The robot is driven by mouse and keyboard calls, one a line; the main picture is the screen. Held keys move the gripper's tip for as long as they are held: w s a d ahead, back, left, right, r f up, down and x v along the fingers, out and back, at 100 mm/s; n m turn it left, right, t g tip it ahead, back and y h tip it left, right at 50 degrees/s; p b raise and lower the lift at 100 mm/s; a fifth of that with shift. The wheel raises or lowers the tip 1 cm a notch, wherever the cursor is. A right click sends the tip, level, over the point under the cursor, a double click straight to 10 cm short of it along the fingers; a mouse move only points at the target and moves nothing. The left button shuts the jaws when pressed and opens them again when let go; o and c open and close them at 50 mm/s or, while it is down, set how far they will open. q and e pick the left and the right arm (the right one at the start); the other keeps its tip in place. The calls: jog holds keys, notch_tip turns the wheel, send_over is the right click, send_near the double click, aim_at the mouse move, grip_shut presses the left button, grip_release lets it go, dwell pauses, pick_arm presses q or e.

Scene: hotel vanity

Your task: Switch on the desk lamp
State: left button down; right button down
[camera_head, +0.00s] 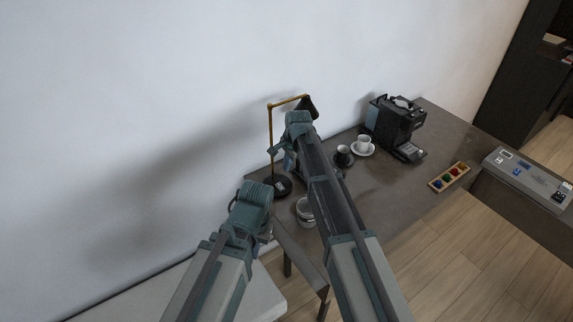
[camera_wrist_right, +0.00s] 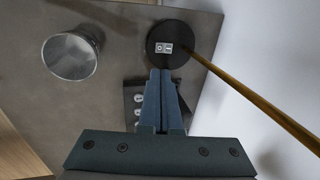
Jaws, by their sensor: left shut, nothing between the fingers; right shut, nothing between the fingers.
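The desk lamp (camera_head: 270,140) stands at the back left of the vanity, with a thin brass pole, a dark shade (camera_head: 310,106) and a round black base (camera_head: 281,188). No glow shows at the shade. In the right wrist view the base (camera_wrist_right: 182,58) carries a small white rocker switch (camera_wrist_right: 163,47) marked with 0 and I. My right gripper (camera_wrist_right: 162,72) is shut and empty, its tips just short of the switch in the picture; I cannot tell whether they touch. My left gripper (camera_head: 250,207) is low beside the vanity's left end, shut, its fingers mostly hidden.
A metal cup (camera_wrist_right: 72,52) stands near the lamp base. A dark panel with white round marks (camera_wrist_right: 138,98) is partly behind my right fingers. A white cup (camera_head: 364,143), a coffee machine (camera_head: 396,122) and a wooden tray (camera_head: 449,177) stand farther right.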

aim_at(278, 184)
jog(key=shift+w+a+r, duration=0.15)
jog(key=shift+w+a, duration=0.2)
jog(key=shift+w, duration=0.3)
jog(key=b+x, duration=1.3)
jog(key=shift+w+a+f, duration=0.2)
jog(key=shift+w+f, duration=0.15)
jog(key=shift+f, duration=0.1)
